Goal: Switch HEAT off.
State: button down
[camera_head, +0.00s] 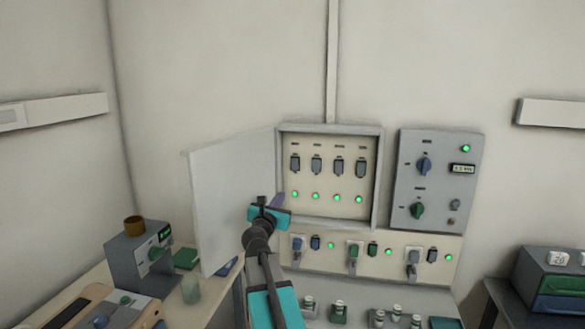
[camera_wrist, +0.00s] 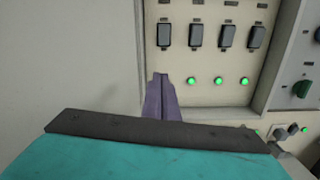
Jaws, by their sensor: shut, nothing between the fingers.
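An open wall box (camera_head: 330,212) holds a row of several dark switches, each with a lit green lamp below it. The labels above the switches are too small to read, so I cannot tell which is HEAT. The leftmost switch (camera_head: 295,164) also shows in the wrist view (camera_wrist: 163,34). My gripper (camera_head: 280,198) is at the box's lower left in the head view. In the wrist view its purple fingers (camera_wrist: 160,78) are together and empty, pointing up just below the leftmost switch and hiding its lamp. I cannot tell whether they touch the panel.
The box's white door (camera_head: 230,195) stands open to the left. A grey control panel (camera_head: 435,180) with knobs and a display is at the right. A lower strip (camera_head: 330,262) carries sockets, plugs and green lamps. A grey device (camera_head: 135,262) stands at the left.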

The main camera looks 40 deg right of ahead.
aim_at(295, 161)
jog(key=shift+n+t+h, duration=0.3)
jog(key=shift+n+h, duration=0.1)
jog(key=shift+n, duration=0.5)
jog(key=r, duration=0.2)
jog(key=d+r, duration=0.1)
jog(key=s+r, duration=0.1)
jog(key=r, duration=0.1)
jog(key=shift+d+r, duration=0.15)
jog(key=shift+r, duration=0.15)
jog(key=shift+w+d, duration=0.1)
jog(key=shift+p+x, duration=2.1)
jog(key=shift+x, duration=4.8)
jog(key=shift+w+d+r, duration=0.1)
jog(key=shift+d, duration=0.1)
jog(key=shift+a, duration=0.15)
